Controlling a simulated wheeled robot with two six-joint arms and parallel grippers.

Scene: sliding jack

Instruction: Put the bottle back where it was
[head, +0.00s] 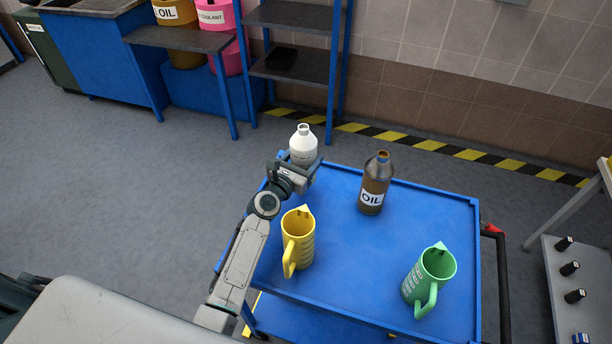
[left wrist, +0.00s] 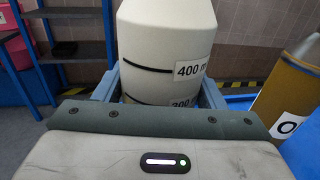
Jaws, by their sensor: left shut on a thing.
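A white bottle (head: 303,146) with an open top is held upright in my left gripper (head: 298,172), near the back left corner of the blue cart. In the left wrist view the white bottle (left wrist: 168,50) stands between the shut jaws, with "400 m" and part of a lower mark showing. The gripper hides its lower part, so I cannot tell whether its base touches the cart. A brown bottle (head: 375,184) labelled OIL stands on the cart to the right of the gripper. My right gripper is not in view.
On the blue cart top (head: 340,255) stand a yellow jug (head: 298,240) at front left and a green jug (head: 429,278) at front right. The cart's middle is clear. A blue shelf (head: 295,60) stands behind. Another rack (head: 575,285) is at right.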

